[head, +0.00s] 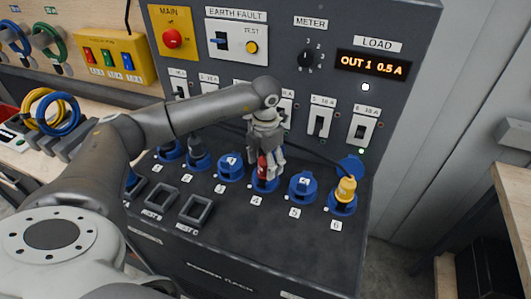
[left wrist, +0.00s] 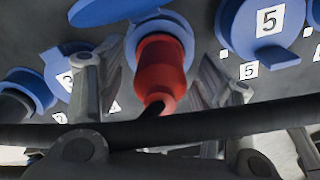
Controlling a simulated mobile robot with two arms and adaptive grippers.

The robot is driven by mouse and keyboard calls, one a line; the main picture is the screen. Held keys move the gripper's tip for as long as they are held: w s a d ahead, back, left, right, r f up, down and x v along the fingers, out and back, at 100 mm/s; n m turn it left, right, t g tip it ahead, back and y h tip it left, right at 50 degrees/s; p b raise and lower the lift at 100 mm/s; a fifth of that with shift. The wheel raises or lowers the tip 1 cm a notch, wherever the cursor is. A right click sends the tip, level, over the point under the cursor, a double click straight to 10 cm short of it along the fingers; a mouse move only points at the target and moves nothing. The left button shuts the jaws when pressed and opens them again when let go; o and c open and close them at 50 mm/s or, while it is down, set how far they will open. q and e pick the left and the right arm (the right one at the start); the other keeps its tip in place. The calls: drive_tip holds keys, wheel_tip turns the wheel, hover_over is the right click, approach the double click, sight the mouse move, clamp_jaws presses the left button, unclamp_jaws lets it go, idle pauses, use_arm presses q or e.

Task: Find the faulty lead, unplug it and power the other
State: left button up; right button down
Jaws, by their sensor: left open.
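A red plug (head: 263,168) sits in blue socket 4 (head: 266,186); it also shows in the left wrist view (left wrist: 160,72), its dark cable hanging down. My left gripper (head: 266,160) is open with its fingers either side of the red plug; contact cannot be told. A yellow plug (head: 346,189) is in socket 6 (head: 342,206). A dark plug (head: 198,155) is in socket 2. Sockets 3 (head: 231,166) and 5 (head: 302,187) have closed lids. Socket 1 (head: 168,151) is partly hidden by my arm. My right gripper is not in view.
Empty square rests (head: 195,211) lie in front of the sockets. Breaker switches (head: 363,128) stand above the sockets, some hidden by my arm. The meter knob (head: 306,59) and red main switch (head: 173,38) are higher up. A dark cable (left wrist: 200,125) crosses close before the wrist camera.

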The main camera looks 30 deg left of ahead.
use_arm(q)
drive_tip(key=shift+f, duration=0.1)
drive_tip(key=shift+c, duration=1.4)
drive_tip(key=c, duration=0.9)
drive_tip(key=shift+n, duration=1.6)
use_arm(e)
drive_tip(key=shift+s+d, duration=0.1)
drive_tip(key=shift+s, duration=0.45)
use_arm(q)
drive_tip(key=shift+n, duration=1.5)
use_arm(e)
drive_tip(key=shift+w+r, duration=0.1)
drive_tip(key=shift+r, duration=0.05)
use_arm(q)
drive_tip(key=shift+n+p, duration=0.35)
drive_tip(key=shift+n, duration=1.15)
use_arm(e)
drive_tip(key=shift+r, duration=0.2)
